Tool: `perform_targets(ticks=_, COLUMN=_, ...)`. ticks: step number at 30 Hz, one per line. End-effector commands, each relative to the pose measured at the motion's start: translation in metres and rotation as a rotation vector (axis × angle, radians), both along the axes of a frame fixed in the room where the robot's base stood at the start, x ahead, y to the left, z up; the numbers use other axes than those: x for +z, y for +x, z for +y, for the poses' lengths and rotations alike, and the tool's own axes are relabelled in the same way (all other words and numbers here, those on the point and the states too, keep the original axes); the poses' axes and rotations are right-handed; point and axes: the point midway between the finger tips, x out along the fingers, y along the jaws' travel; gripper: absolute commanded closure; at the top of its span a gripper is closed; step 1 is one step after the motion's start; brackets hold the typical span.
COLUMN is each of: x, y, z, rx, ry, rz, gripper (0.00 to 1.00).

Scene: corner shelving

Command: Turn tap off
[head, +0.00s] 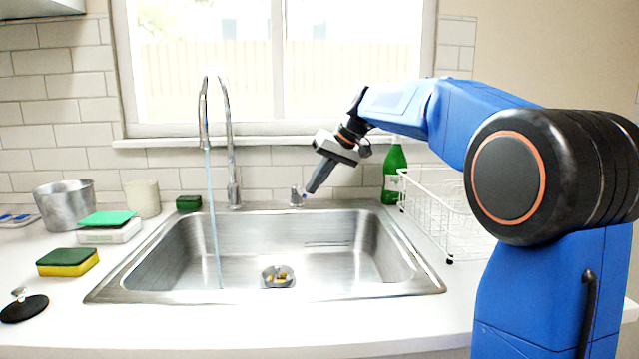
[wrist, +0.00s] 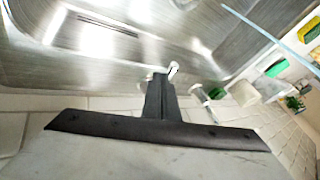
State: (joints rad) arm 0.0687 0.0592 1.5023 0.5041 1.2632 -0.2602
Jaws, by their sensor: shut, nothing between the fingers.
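The tap (head: 231,150) is a tall chrome gooseneck behind the sink, and a thin stream of water (head: 213,220) runs from its spout into the basin. A small chrome tap handle (head: 296,197) stands on the rear rim, right of the spout. My gripper (head: 307,192) is shut and empty, pointing down and left, with its tips right beside the handle. In the wrist view my gripper (wrist: 160,80) is close to the small shiny handle (wrist: 173,69); I cannot tell whether they touch. The water stream also shows in the wrist view (wrist: 262,34).
The steel sink (head: 400,286) has a drain (head: 277,276) in its floor. A green bottle (head: 394,175) and a white wire rack (head: 440,215) stand right of my gripper. A sponge (head: 68,262), a metal pot (head: 65,205) and a black stopper (head: 24,307) are on the left counter.

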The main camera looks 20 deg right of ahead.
Motion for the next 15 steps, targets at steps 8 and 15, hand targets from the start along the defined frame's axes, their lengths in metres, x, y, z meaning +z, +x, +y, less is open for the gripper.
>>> perform_targets(ticks=8, x=0.0, y=0.0, z=0.001, rx=0.0, ry=0.0, rz=0.0, gripper=1.0)
perform_targets(ticks=15, x=0.001, y=-0.005, z=0.022, rx=0.002, ry=0.0, rz=-0.001, gripper=1.0)
